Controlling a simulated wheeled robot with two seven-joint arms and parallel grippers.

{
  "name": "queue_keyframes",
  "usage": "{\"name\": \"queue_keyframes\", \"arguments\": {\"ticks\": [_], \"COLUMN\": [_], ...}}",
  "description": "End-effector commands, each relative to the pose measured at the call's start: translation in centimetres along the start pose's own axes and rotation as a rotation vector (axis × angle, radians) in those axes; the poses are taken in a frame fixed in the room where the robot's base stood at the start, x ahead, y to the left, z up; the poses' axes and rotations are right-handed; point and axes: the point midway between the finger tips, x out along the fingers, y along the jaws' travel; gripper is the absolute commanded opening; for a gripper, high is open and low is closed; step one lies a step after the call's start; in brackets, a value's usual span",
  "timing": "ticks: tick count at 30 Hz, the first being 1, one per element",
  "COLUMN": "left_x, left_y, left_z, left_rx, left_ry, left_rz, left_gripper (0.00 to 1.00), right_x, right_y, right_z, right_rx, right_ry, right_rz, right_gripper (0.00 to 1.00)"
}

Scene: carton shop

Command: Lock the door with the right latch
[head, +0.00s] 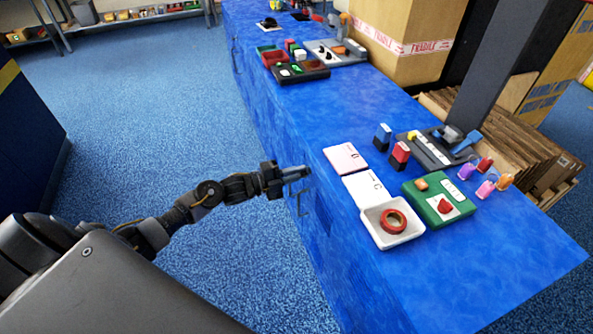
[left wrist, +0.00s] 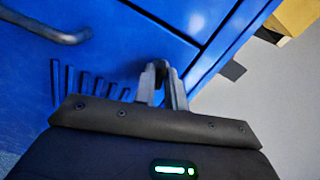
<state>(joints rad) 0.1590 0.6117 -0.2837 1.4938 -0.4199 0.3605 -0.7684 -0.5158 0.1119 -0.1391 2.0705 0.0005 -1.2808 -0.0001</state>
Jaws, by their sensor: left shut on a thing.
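The blue door (left wrist: 125,38) is a panel in the counter front and looks closed. It has a curved grey handle (left wrist: 62,36) at the upper left of the left wrist view and a row of dark vent slots. My left gripper (head: 304,172) reaches the counter front from the left. In the left wrist view its fingers (left wrist: 161,72) are shut beside the dark seam at the door's edge. My right gripper is not in view.
The long blue counter (head: 480,270) carries a white tray (head: 398,238) with a red tape roll, a green tray (head: 417,190) and several small items above the door. Cardboard boxes (head: 405,30) stand behind. The blue carpet (head: 165,100) in front is clear.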

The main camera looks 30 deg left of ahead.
Motion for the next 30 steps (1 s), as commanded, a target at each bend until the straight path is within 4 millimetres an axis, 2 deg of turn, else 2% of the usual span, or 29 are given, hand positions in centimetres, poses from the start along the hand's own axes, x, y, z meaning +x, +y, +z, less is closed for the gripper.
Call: {"name": "queue_keyframes", "arguments": {"ticks": [17, 30], "left_x": [0.0, 0.0], "left_y": [-0.3, -0.2], "left_z": [0.0, 0.0], "left_rx": [-0.549, -0.961], "left_ry": [-0.001, -0.003], "left_rz": [0.0, -0.001], "left_gripper": [0.0, 0.0], "right_x": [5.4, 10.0], "right_y": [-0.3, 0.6], "right_z": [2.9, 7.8], "right_rx": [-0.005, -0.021], "right_ry": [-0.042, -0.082], "right_rz": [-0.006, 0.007], "right_gripper": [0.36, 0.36]}}
